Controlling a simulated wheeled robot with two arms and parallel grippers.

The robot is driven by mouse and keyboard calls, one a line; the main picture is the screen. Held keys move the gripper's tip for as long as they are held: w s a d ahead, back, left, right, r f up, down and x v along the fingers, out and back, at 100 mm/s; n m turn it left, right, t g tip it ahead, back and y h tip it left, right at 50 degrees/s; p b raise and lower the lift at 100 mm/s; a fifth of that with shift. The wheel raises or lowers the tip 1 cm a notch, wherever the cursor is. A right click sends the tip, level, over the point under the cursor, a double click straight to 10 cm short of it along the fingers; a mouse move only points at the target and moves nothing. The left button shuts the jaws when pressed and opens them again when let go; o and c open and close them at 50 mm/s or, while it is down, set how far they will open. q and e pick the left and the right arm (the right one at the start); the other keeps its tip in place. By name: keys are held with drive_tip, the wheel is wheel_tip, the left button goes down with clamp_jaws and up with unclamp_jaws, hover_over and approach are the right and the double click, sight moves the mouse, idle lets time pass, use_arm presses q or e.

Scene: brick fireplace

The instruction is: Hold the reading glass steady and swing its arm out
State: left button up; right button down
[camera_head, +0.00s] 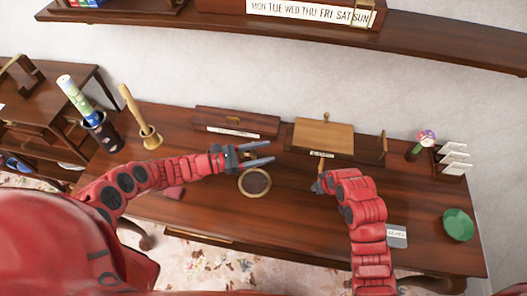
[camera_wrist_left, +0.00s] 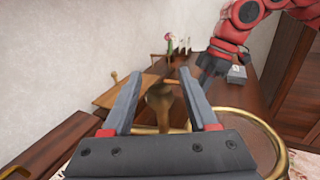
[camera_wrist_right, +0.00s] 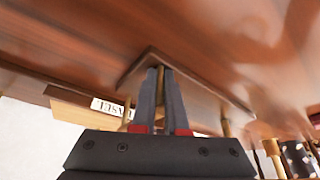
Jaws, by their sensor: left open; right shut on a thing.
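The reading glass (camera_head: 255,182) shows in the head view as a round brass ring at the middle of the desk. A large brass ring (camera_wrist_left: 265,125) also shows close up in the left wrist view. My left gripper (camera_head: 273,154) is open just behind the ring, pointing right. In the left wrist view a brass part (camera_wrist_left: 163,103) shows between its fingers (camera_wrist_left: 160,95); I cannot tell whether they touch it. My right gripper (camera_head: 317,186), right of the ring, is shut on a thin brass-coloured rod (camera_wrist_right: 160,84). Its link to the glass is unclear.
A wooden easel (camera_head: 323,137) and a long box (camera_head: 236,122) stand behind. A brass bell (camera_head: 151,138) and dark cup (camera_head: 103,133) are at left. A flower pot (camera_head: 413,149), card rack (camera_head: 454,160) and green bowl (camera_head: 458,224) are at right. The desk's front right is mostly clear.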

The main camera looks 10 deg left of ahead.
use_arm(q)
drive_tip(key=shift+d, duration=0.1)
clamp_jaws()
idle(1.4)
